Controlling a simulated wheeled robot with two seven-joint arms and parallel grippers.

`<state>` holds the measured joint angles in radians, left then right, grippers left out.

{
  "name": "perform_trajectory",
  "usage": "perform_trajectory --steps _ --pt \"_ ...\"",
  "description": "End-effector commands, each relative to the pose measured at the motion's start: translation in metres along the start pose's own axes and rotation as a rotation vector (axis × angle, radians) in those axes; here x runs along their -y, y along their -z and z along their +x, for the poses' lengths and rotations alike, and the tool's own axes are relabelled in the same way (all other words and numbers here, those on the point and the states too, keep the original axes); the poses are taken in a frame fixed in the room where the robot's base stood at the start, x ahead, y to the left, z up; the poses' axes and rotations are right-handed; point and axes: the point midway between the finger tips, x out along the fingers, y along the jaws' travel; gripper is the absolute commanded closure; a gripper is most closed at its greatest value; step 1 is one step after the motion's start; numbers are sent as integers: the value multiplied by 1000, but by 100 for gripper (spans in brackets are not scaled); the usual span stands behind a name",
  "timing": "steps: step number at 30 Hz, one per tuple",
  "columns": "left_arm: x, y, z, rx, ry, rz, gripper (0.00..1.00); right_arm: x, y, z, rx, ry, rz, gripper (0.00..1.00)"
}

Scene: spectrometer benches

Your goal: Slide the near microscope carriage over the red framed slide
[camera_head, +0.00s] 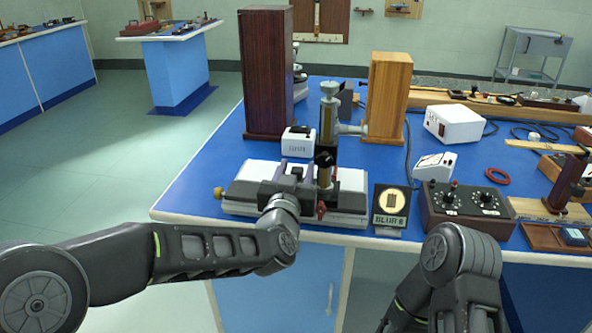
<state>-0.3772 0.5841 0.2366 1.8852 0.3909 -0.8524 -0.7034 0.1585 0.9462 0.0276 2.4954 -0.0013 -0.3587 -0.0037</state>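The near microscope carriage (325,177) is an upright dark and brass tube on a long instrument base (347,201) with white and grey sections, near the table's front edge. A second, taller microscope (328,105) stands behind it. My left gripper (289,178) is over the middle of the base, just left of the upright tube. Its fingers are mostly hidden by the wrist and blend with dark parts, so its opening and contact are unclear. I cannot make out a red framed slide; a small red part (321,210) shows at the base's front. My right arm is at the lower right, its gripper out of view.
A sign card reading BLUR 6 (389,207) stands right of the base, beside a dark knobbed box (467,208). A dark wooden cabinet (267,75) and a lighter one (387,95) stand behind. The blue table top (200,185) is clear at left.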

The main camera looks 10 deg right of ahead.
Motion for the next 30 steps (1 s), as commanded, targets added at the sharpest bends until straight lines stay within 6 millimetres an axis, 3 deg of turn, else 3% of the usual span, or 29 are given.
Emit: perform_trajectory --steps 10,24,30 --pt "-1 0 -6 0 -2 0 55 0 0 0 0 0 0 34" --pt "0 0 -72 -1 -1 0 55 -1 0 3 0 0 0 34" --pt "0 0 -79 -1 -1 0 55 -1 0 3 0 0 0 34"
